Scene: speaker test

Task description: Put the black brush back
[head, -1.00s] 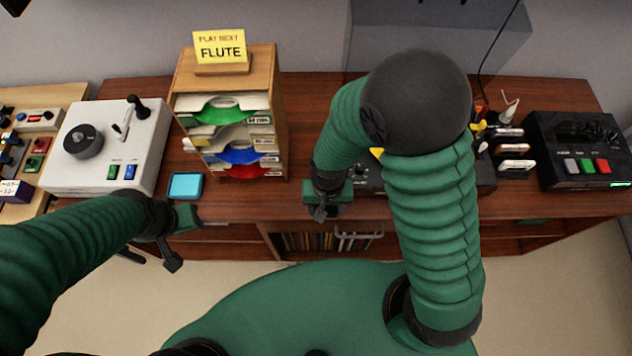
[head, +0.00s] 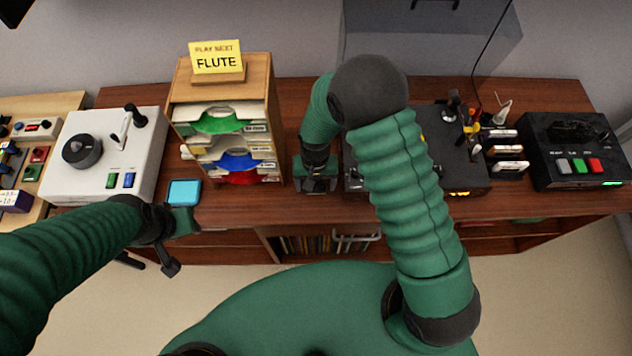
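I cannot make out the black brush for certain in the head view. My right gripper (head: 316,182) points down over the desk, between the wooden paper sorter and a black device. Its fingertips are hidden from above, so I cannot tell whether it holds anything. My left gripper (head: 178,240) is at the desk's front edge, below a small light-blue pad (head: 184,192), and seems to hold nothing. Its finger opening is unclear. The black device (head: 425,150) is partly covered by my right arm; a dark upright knob-like thing (head: 453,103) shows at its back.
The wooden sorter (head: 270,110) bears a yellow FLUTE sign (head: 216,57). A white machine (head: 95,165) stands left. Upright tools (head: 472,122) and several white cartridges (head: 507,150) are right of the black device, then a black box with buttons (head: 575,150). The desk's front strip (head: 235,205) is clear.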

